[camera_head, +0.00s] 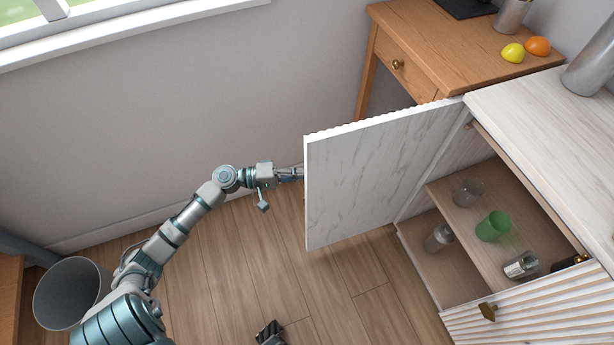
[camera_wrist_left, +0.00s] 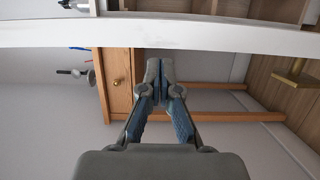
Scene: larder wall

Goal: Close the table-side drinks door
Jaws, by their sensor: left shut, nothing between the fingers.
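The drinks cabinet's table-side door (camera_head: 375,170) stands wide open, its pale marbled inner face toward me and its hinge side by the wooden table. My left gripper (camera_head: 299,172) is at the door's free edge, its fingertips partly hidden behind it. In the left wrist view the left gripper (camera_wrist_left: 167,68) is shut and empty, with the white door edge (camera_wrist_left: 200,36) crossing just beyond its tips. I cannot tell whether they touch. A dark end of what appears to be my right gripper (camera_head: 270,333) shows at the bottom of the head view; its jaws are unclear.
Inside the cabinet are a green cup (camera_head: 493,226) and several glasses. A wooden table (camera_head: 440,50) with a lemon and an orange stands behind. A grey bin (camera_head: 72,292) is at left; the middle floor is clear.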

